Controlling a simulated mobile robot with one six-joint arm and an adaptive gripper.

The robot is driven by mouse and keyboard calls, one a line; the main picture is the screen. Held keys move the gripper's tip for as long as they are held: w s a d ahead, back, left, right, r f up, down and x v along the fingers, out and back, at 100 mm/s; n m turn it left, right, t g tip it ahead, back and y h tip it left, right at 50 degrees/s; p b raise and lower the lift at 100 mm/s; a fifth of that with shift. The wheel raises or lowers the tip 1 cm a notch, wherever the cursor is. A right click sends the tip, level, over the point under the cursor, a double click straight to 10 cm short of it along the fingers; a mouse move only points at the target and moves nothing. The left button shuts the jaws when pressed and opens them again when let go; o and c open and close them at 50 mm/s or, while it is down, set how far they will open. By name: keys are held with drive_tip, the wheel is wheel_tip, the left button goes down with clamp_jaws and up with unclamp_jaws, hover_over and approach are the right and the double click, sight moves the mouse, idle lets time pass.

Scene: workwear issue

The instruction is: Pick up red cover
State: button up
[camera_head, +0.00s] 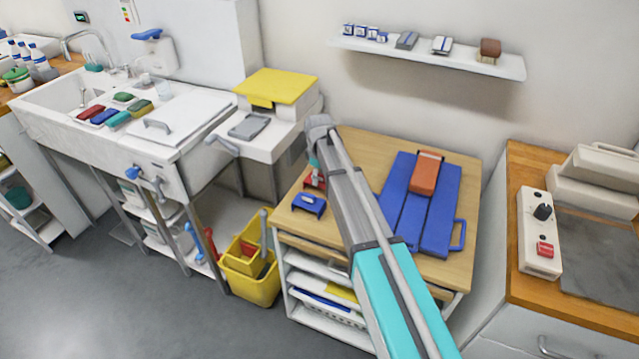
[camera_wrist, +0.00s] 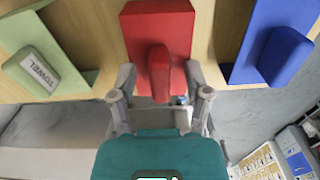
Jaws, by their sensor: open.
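The red cover (camera_wrist: 158,25) is a flat red plate with a raised red grip, in the upper middle of the wrist view. My gripper (camera_wrist: 159,75) is open, with one finger on each side of the raised grip; I cannot tell whether either touches it. In the head view a small part of the red cover (camera_head: 317,183) shows at the left end of the wooden table, partly hidden by my gripper and arm.
A blue cover (camera_wrist: 282,55) lies right of the red one, and a green cover marked TOWEL (camera_wrist: 38,62) lies left. On the wooden table (camera_head: 370,150), blue panels (camera_head: 437,215) carry an orange-red block (camera_head: 426,172). A yellow bucket (camera_head: 250,285) stands on the floor.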

drive_tip(key=shift+c, duration=0.3)
drive_tip(key=c, duration=0.8)
